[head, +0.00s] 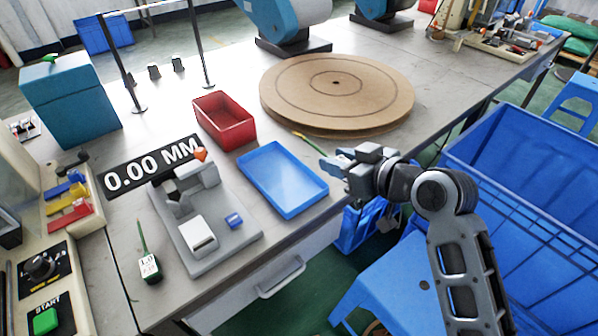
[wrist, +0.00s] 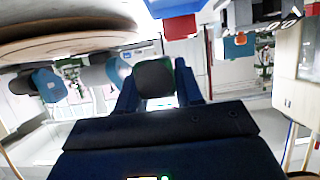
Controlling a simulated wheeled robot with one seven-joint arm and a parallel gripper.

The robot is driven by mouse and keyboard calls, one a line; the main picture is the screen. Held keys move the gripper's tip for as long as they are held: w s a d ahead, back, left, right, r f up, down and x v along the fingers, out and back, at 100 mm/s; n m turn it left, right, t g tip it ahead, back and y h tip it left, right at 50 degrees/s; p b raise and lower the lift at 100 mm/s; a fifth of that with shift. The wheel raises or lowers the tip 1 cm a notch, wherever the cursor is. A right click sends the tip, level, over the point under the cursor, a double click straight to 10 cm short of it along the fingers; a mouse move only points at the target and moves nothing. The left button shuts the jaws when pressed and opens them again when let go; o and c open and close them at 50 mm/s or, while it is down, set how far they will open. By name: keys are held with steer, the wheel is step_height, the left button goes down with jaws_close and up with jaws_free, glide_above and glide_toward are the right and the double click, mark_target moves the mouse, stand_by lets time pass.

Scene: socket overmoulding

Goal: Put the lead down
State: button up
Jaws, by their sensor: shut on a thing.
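My gripper (head: 334,163) is over the front edge of the workbench, just right of the blue tray (head: 283,180). A thin yellow-green lead (head: 308,143) sticks out from its fingertips toward the back left, near the cardboard disc. In the wrist view, my gripper (wrist: 158,82) is shut on a dark block (wrist: 155,78), which looks like the lead's end. The fingers hide part of this block in the head view. The blue tray looks empty and lies flat on the bench.
A red bin (head: 224,121) stands behind the tray, and a large cardboard disc (head: 338,92) lies to the back right. A grey measuring fixture (head: 204,222) is at the left. A big blue crate (head: 520,190) stands right of the bench.

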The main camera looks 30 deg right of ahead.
glide_above(290, 188)
step_height(290, 188, down, 6)
steer(key=shift+f, duration=2.2)
steer(key=shift+f, duration=0.1)
steer(key=shift+f, duration=0.15)
steer(key=o, duration=1.1)
